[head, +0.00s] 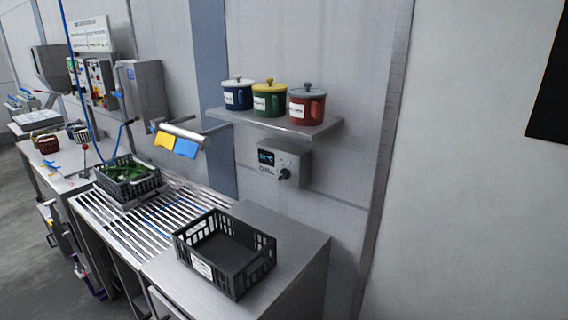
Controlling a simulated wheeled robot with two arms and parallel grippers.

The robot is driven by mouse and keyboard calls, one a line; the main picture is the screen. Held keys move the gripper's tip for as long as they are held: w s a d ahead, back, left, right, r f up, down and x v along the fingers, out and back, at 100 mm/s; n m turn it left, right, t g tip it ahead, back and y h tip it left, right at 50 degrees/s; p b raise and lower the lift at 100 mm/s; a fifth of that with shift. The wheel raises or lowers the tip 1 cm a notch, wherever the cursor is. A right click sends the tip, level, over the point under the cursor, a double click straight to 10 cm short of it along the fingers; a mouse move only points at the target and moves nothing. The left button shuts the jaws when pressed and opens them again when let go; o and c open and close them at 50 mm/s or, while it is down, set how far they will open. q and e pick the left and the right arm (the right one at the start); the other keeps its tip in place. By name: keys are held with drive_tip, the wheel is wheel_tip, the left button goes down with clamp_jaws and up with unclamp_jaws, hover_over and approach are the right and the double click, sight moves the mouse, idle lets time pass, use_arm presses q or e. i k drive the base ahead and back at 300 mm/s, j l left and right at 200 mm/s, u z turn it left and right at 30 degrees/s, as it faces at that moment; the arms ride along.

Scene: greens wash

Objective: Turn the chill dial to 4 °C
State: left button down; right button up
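The chill control box (284,164) is a grey box on the wall, under the shelf. Its small dark display (266,157) shows blue digits that look like 12 °C, though they are small. A label reading CHILL sits below the display. The black chill dial (284,174) is at the lower right of the box face; its exact pointer angle is too small to read. Neither of my grippers shows in the head view, and nothing touches the dial.
A wall shelf (270,123) above the box holds three lidded mugs, blue, green and red. An empty black crate (226,255) stands on the steel counter (312,248) below. A crate of greens (128,178) stands left on the slatted drainer (150,222). Blue and yellow cloths hang nearby.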

sight(285, 173)
drive_tip(key=i+j+u, duration=0.15)
drive_tip(key=i, duration=0.25)
drive_tip(key=i+j+u, duration=0.15)
drive_tip(key=i+l, duration=0.25)
drive_tip(key=i, duration=0.25)
